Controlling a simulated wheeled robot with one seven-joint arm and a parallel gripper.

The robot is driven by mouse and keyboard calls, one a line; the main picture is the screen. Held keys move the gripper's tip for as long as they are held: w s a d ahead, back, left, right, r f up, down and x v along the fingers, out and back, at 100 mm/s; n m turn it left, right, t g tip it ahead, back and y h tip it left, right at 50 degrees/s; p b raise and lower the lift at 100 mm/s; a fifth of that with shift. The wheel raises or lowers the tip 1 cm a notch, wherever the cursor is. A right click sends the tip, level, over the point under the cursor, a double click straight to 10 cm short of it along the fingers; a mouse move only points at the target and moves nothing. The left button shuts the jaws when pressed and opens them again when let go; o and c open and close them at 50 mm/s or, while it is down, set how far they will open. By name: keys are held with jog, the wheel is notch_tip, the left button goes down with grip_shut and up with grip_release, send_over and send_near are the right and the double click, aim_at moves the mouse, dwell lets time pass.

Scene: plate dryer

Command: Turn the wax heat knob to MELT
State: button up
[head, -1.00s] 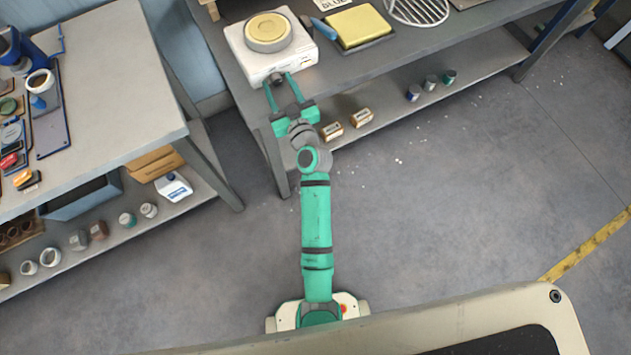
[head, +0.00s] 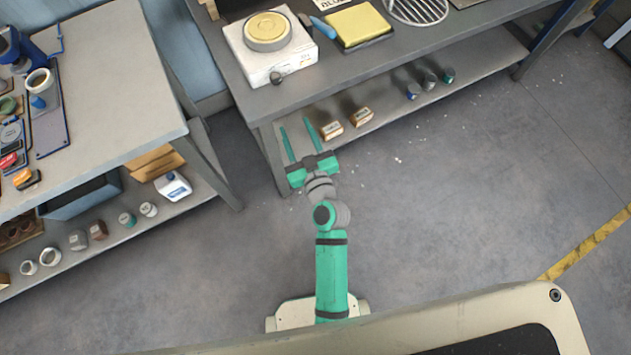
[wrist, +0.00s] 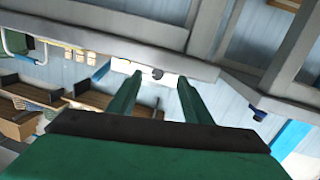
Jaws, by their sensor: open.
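The wax heater (head: 292,66) is a white box with a round cream pot (head: 267,32) on top, at the front edge of the grey bench. Its dark round knob (head: 276,78) is on the front face; its setting and the lettering are too small to read. In the wrist view both green fingers of my gripper (wrist: 160,78) are spread.
A yellow block on a dark tray (head: 357,26), a blue-handled tool (head: 322,27) and a round wire rack (head: 418,8) lie right of the heater. Small boxes (head: 333,130) and jars stand on the lower shelf. Another bench (head: 120,90) stands left. The floor at right is clear.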

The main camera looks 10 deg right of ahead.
jog(key=s+d+f+h, duration=0.1)
jog(key=s+f, duration=0.1)
jog(key=s, duration=0.5)
jog(key=s+d+f+m+g+h, duration=0.1)
jog(key=s, duration=0.7)
jog(key=shift+s+d+f, duration=0.15)
jog(key=shift+d+f, duration=0.05)
jog(key=shift+f, duration=0.15)
